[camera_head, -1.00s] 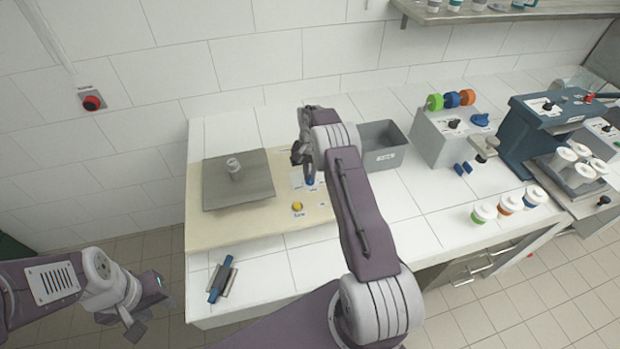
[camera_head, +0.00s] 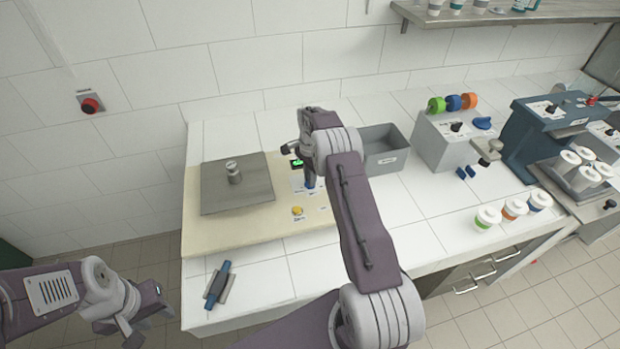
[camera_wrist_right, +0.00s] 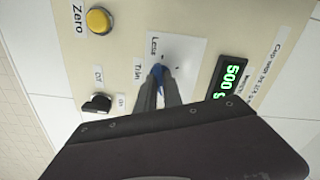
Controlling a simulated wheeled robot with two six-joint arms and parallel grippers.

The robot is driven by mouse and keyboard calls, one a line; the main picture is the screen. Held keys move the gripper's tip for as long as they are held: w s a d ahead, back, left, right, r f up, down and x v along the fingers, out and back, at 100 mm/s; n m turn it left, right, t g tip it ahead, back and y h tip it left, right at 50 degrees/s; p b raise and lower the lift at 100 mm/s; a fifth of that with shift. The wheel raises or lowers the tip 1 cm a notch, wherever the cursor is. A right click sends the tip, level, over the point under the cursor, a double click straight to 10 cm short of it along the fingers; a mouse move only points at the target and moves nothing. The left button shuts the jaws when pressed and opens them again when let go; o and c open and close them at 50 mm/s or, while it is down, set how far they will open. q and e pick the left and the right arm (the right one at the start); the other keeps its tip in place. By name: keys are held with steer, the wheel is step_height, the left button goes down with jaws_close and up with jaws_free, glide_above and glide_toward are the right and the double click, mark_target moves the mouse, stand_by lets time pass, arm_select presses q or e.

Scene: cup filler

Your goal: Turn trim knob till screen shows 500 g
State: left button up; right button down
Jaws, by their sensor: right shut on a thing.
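The blue trim knob (camera_wrist_right: 160,73) sits on a white plate marked "Trim" and "Less" on the scale's cream panel. My right gripper (camera_wrist_right: 158,90) is shut on the knob, its fingers hiding most of it; the knob also shows in the head view (camera_head: 309,183). The scale's screen (camera_wrist_right: 229,78) shows green digits reading 500, with the unit partly cut off by my gripper body. A small metal weight (camera_head: 233,171) stands on the scale's grey plate (camera_head: 262,190). My left gripper (camera_head: 133,330) hangs off the table at the lower left; its jaws are unclear.
A yellow Zero button (camera_wrist_right: 98,21) and a black on/off switch (camera_wrist_right: 97,103) are near the knob. A grey bin (camera_head: 385,160) stands behind my right arm. A blue-handled tool (camera_head: 218,285) lies at the front left. Several lidded cups (camera_head: 488,217) stand at the right.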

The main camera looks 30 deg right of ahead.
stand_by(0.3)
steer(key=c, duration=1.5)
jaws_free()
steer(key=shift+d, duration=0.1)
steer(key=shift+r, duration=0.1)
step_height(320, 180, up, 9)
steer(key=shift+f+b, duration=0.1)
steer(key=shift+b, duration=0.7)
